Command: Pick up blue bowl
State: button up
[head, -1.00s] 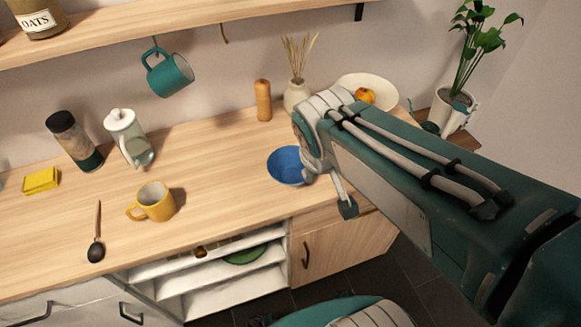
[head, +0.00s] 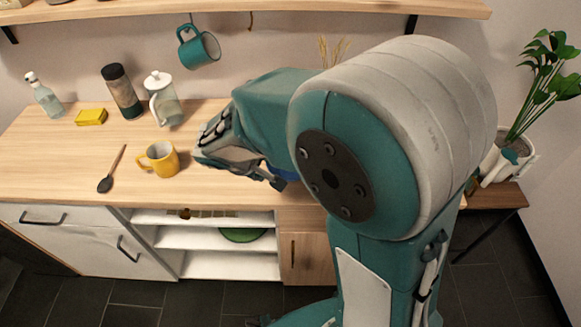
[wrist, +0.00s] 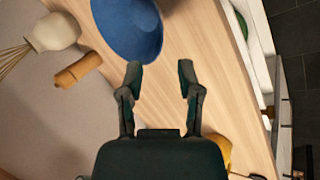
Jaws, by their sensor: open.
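The blue bowl (wrist: 130,25) stands on the wooden counter (wrist: 172,35) in the wrist view, cut off by the top edge. In the head view only a sliver of the blue bowl (head: 287,174) shows; my arm hides the rest. My gripper (wrist: 160,70) is open in the wrist view, its two fingers apart with bare counter between them. The left fingertip is at the bowl's lower rim in the picture; I cannot tell whether it touches. In the head view my gripper (head: 270,180) is partly hidden by my arm.
A teal mug (head: 199,47) hangs above. In the wrist view a vase (wrist: 55,32) and wooden shaker (wrist: 78,71) are near the bowl.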

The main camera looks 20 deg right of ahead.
jog(key=x, duration=0.6)
jog(key=shift+a, duration=0.15)
jog(key=x, duration=0.5)
jog(key=shift+s+d, duration=0.25)
jog(key=shift+d, duration=0.1)
jog(key=shift+a, duration=0.1)
grip_shut()
